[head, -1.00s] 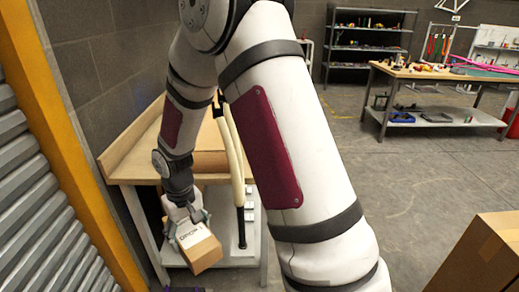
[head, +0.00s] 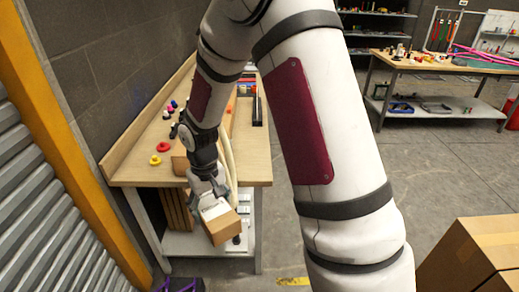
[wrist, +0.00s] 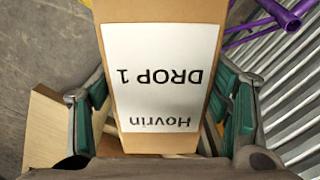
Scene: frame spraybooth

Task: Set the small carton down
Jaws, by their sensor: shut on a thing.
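The small carton (head: 222,226) is brown with a white label. It also fills the middle of the wrist view (wrist: 160,143), where the label reads "Hovrin DROP 1", upside down in the picture. My gripper (head: 208,196) is shut on it, with a green-padded finger on each side in the wrist view. The carton hangs in the air by the front edge of the wooden workbench (head: 140,168) in the head view. My gripper hides part of the carton's back.
Red and yellow rings (head: 160,147) and other small items lie on the bench top. A lower shelf (head: 190,243) runs under it. A large carton (head: 475,255) stands at the lower right. A corrugated shutter (head: 35,190) is at the left. Purple tubing (wrist: 285,18) lies beyond the held carton.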

